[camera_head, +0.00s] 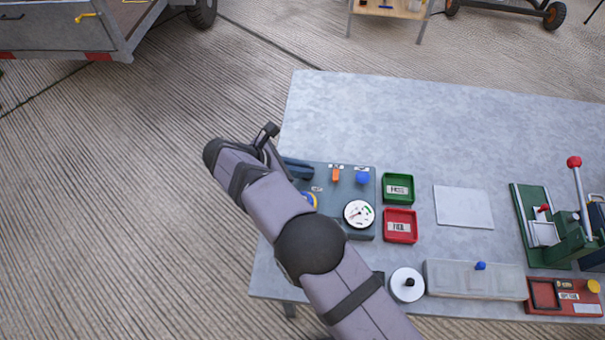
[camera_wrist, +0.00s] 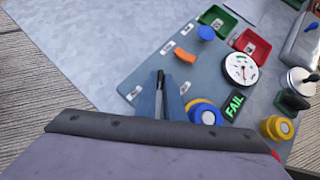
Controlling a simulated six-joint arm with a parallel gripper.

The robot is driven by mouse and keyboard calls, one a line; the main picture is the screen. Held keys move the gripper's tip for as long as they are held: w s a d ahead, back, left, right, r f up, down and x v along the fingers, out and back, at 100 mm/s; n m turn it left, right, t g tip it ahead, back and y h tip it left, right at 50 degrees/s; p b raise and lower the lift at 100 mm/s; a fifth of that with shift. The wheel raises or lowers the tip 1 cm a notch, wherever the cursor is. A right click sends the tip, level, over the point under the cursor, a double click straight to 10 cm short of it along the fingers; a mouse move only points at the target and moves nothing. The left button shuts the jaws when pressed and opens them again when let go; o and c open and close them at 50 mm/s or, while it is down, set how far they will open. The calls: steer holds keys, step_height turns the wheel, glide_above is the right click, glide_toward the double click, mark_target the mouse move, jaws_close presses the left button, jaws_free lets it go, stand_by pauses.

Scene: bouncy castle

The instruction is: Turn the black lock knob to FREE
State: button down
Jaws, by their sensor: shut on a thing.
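The black lock knob (camera_wrist: 160,79) shows as a narrow dark piece between the fingers of my gripper (camera_wrist: 161,98) in the wrist view. My gripper is shut on it, over the blue-grey panel (camera_wrist: 142,74). Which way the knob points relative to its labels is unclear, and the FREE mark cannot be read. In the head view my gripper (camera_head: 297,168) is at the panel's upper left corner (camera_head: 350,198), and the arm hides the knob there.
The table's back (camera_head: 400,110) is clear.

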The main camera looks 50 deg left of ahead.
steer(key=shift+w+r+m+h+b, duration=0.15)
steer(key=shift+m+h+b, duration=0.25)
steer(key=shift+m+b, duration=0.25)
steer(key=c, duration=1.9)
jaws_free()
steer(key=shift+o, duration=0.2)
steer(key=shift+a, duration=0.1)
steer(key=shift+s+r, duration=0.1)
steer(key=shift+s, duration=0.2)
steer(key=b+v, duration=0.1)
steer(key=v, duration=0.3)
steer(key=shift+s, duration=0.1)
steer(key=shift+p+v, duration=0.3)
steer(key=shift+v, duration=0.95)
steer(key=shift+r, duration=0.15)
